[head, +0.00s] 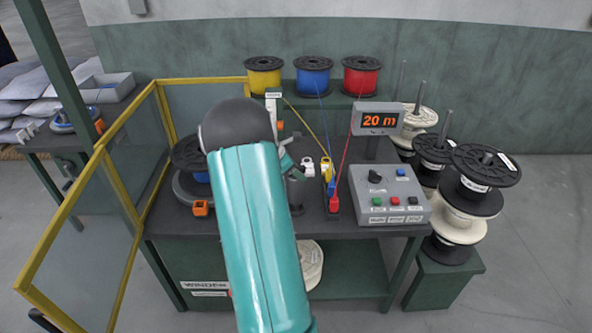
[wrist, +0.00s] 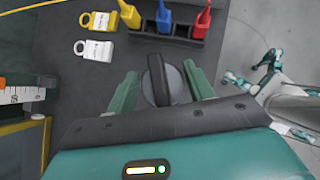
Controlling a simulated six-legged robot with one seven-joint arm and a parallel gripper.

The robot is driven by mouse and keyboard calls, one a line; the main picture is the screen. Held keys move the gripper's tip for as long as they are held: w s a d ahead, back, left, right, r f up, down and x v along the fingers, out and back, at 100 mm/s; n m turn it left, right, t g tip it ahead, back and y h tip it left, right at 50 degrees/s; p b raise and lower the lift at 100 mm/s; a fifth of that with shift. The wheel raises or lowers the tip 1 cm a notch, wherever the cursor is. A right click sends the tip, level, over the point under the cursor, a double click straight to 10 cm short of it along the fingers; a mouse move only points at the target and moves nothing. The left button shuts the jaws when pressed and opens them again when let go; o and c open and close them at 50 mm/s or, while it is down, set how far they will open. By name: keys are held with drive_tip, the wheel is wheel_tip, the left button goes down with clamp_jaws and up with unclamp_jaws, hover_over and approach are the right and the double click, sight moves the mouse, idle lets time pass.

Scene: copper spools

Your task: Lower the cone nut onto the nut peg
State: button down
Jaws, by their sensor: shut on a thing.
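In the wrist view the cone nut (wrist: 158,82), a grey round piece with a dark raised grip bar, sits between the two green fingers of my gripper (wrist: 162,88). My gripper is shut on it. In the head view my gripper (head: 292,163) is over the bench, mostly hidden behind my arm. A dark upright with a small round foot (head: 297,209) stands just below it; I cannot tell whether this is the nut peg. The cone nut's underside and any contact below it are hidden.
The bench holds a control box (head: 388,200), a "20 m" display (head: 379,119) and a rack of coloured connectors (wrist: 165,33). A yellow-framed guard (head: 125,130) bounds the left side.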

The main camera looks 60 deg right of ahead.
drive_tip(key=shift+f, duration=1.7)
drive_tip(key=c, duration=0.5)
unclamp_jaws()
drive_tip(key=shift+w, duration=0.1)
drive_tip(key=v, duration=1.3)
drive_tip(key=shift+w+a+r, duration=0.15)
drive_tip(key=shift+a+r, duration=0.1)
drive_tip(key=shift+r, duration=0.05)
